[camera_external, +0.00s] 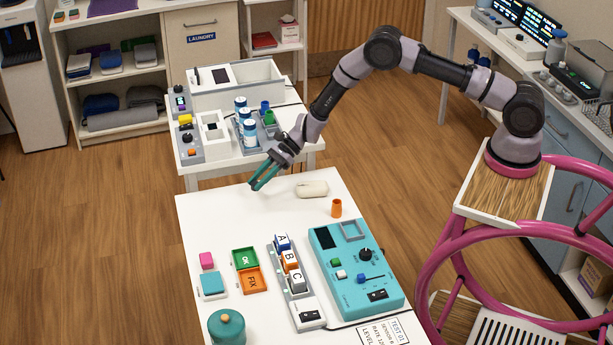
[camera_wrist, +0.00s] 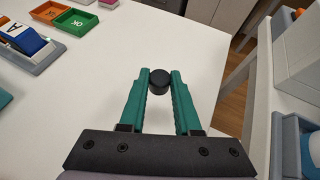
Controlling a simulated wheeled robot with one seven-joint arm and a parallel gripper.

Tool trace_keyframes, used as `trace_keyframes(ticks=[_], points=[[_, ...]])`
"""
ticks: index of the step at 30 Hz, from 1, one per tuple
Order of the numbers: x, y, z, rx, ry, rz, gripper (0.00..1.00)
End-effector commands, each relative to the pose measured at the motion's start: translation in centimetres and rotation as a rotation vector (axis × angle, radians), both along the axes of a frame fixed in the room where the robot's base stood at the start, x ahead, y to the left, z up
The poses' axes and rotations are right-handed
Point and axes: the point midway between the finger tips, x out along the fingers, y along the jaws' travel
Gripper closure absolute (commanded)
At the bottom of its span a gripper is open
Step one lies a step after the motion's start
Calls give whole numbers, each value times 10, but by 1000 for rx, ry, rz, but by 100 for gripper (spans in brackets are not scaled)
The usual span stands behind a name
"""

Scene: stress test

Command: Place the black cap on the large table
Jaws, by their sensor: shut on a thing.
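The black cap (camera_wrist: 158,79) is a short dark round piece. It sits between the teal fingertips of my gripper (camera_wrist: 160,82) in the wrist view, and the fingers are shut on it. In the external view my gripper (camera_external: 263,178) points down at the far edge of the large white table (camera_external: 230,220); I cannot make out the cap there. The bare white top of the large table (camera_wrist: 105,85) lies under and beyond the fingers in the wrist view. The height of the cap above it is hard to tell.
A cream rounded object (camera_external: 312,189) and an orange cup (camera_external: 337,208) stand right of my gripper. A teal control panel (camera_external: 350,295), lettered blocks (camera_external: 290,260) and small trays (camera_external: 245,258) fill the nearer part. The far left tabletop is clear. A smaller table (camera_external: 300,140) stands behind.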

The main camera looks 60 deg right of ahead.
Motion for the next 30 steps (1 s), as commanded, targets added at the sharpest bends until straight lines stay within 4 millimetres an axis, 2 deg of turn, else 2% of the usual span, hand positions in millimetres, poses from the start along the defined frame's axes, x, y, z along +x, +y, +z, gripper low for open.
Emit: trace_keyframes(ticks=[5, 12, 23, 24, 25, 26, 30], points=[[0, 0, -14, 0, 0, 0, 100], [0, 0, -44, 1, 0, 0, 100], [1, 0, -48, 2, -1, -1, 100], [1, 0, -47, 1, -2, 0, 53], [1, 0, -47, 1, -2, 0, 42], [1, 0, -47, 1, -2, 0, 39], [0, 0, -47, 2, -2, 0, 39]])
